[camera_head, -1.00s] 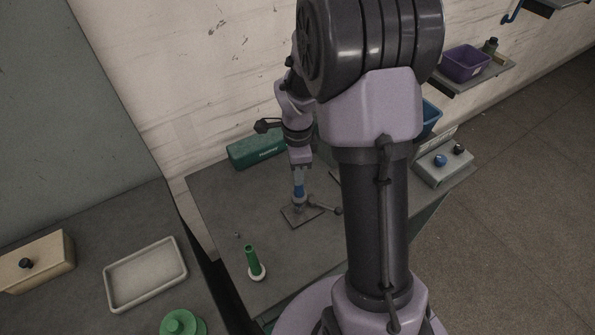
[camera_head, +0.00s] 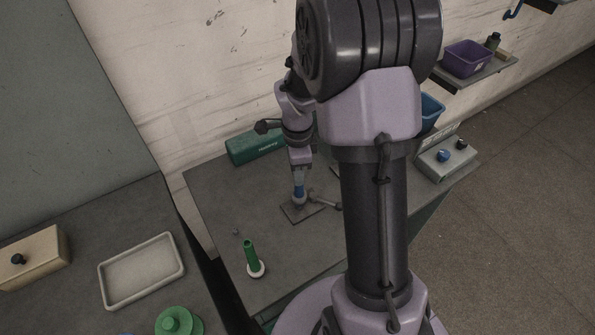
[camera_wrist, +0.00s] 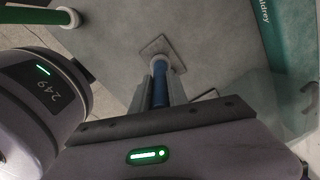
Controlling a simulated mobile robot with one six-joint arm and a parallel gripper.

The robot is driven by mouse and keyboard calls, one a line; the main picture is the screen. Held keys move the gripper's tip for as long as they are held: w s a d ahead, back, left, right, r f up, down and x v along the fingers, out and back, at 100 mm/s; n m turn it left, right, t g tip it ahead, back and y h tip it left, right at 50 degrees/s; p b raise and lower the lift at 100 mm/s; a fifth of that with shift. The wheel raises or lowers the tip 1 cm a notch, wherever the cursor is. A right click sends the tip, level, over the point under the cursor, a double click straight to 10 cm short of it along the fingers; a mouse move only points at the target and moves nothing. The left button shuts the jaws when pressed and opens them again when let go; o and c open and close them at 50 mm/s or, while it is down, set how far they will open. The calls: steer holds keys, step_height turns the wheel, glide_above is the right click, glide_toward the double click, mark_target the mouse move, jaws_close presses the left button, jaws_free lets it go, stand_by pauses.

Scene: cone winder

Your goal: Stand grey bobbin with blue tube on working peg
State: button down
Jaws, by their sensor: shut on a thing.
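The grey bobbin with blue tube (camera_head: 299,191) is upright in my gripper (camera_head: 299,182), over the small dark plate (camera_head: 291,213) on the table. In the wrist view the blue tube (camera_wrist: 160,88) lies between my fingers (camera_wrist: 160,104), which are shut on it. The pale grey flange at its far end is close to the plate (camera_wrist: 152,46). The working peg itself is not visible, hidden by the bobbin or too small. I cannot tell whether the bobbin is around the peg or just above it.
A lever arm with a dark knob (camera_head: 335,205) reaches beside the plate on its right. A green tube on a white base (camera_head: 251,259) stands at the table's front left. A green case (camera_head: 255,148) lies at the back. A white tray (camera_head: 142,270) is on the left bench.

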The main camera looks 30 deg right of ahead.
stand_by(0.3)
steer(key=shift+f+b, duration=0.75)
steer(key=shift+f+b, duration=0.5)
steer(key=shift+b, duration=0.05)
steer(key=c, duration=1.2)
jaws_free()
